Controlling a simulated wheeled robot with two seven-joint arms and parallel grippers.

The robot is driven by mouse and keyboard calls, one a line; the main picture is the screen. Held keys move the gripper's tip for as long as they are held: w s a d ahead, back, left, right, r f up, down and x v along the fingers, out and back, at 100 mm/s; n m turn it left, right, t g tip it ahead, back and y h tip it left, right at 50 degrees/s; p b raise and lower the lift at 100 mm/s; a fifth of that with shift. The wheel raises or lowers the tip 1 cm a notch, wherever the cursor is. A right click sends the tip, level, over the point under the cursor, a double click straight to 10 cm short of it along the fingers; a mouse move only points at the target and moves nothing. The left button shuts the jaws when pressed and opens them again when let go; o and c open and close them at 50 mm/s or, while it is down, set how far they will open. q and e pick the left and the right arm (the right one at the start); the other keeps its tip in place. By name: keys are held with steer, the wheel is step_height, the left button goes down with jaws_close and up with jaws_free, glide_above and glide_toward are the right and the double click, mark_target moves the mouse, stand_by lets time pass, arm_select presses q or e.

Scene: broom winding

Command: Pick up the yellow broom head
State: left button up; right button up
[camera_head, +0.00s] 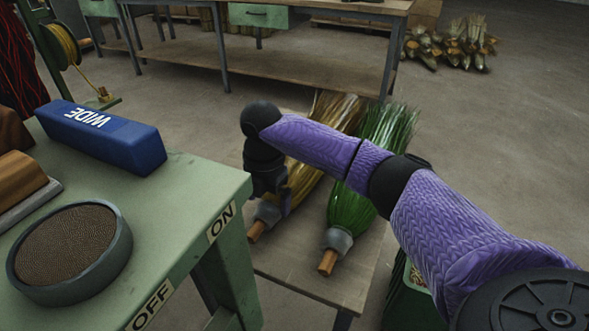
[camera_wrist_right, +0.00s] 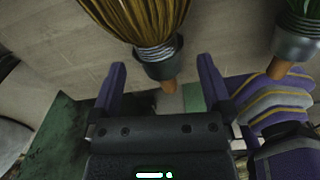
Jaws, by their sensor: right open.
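The yellow broom head (camera_head: 303,180) lies on a small low table, partly hidden behind my right arm. Its grey collar and short wooden stub point toward the camera. In the right wrist view, its yellow-brown bristles (camera_wrist_right: 135,18) spread from the top, and its collar and stub face the gap between my fingers. My right gripper (camera_wrist_right: 162,80) is open, with one finger on each side of the stub; whether they touch it I cannot tell. In the head view, my right gripper (camera_head: 278,195) is at the collar end. My left gripper is out of view.
A green broom head (camera_head: 350,205) lies close to the right on the same table (camera_head: 300,287). To the left, a green bench (camera_head: 185,215) carries a blue WIDE block (camera_head: 103,137) and a round bristle pad (camera_head: 68,245). A workbench (camera_head: 285,62) stands behind.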

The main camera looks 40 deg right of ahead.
step_height(320, 180, down, 4)
steer(key=b, duration=0.3)
steer(key=shift+w+d+f, duration=0.1)
steer(key=shift+w+f, duration=0.05)
steer(key=shift+f, duration=0.25)
steer(key=shift+r, duration=0.35)
steer(key=shift+c, duration=1.4)
steer(key=c, duration=1)
jaws_close()
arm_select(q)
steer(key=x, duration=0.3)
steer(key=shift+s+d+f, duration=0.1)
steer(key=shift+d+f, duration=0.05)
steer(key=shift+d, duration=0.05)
